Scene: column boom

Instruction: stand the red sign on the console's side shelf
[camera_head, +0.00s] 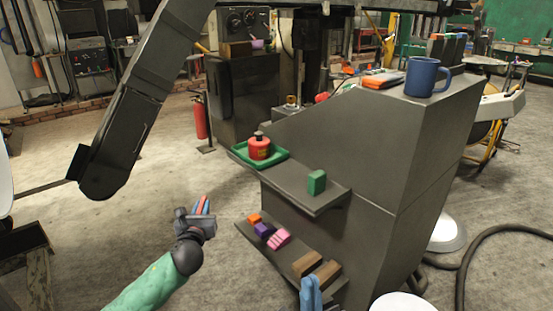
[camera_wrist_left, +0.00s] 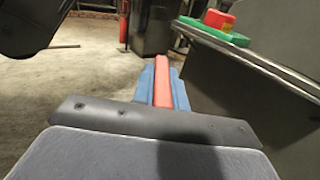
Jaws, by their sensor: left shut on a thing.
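My left gripper (camera_head: 203,204) is shut on the red sign (camera_wrist_left: 162,82), a narrow red piece between its blue fingers. It holds the sign in the air to the left of the console (camera_head: 370,150), clear of the shelves. The console's upper side shelf (camera_head: 318,205) bears a green tray (camera_head: 280,160) with a red bottle-like item (camera_head: 259,147) and, nearer its right end, a green block (camera_head: 316,182). Blue fingers of my right gripper (camera_head: 311,294) show at the bottom edge, by the lower shelf; their opening is unclear.
The lower shelf (camera_head: 248,232) holds orange, purple, pink and brown blocks. The upper shelf is bare between tray and green block. A blue mug (camera_head: 425,77) stands on the console top. A dark boom (camera_head: 135,100) hangs at upper left. A fire extinguisher (camera_head: 200,118) stands behind.

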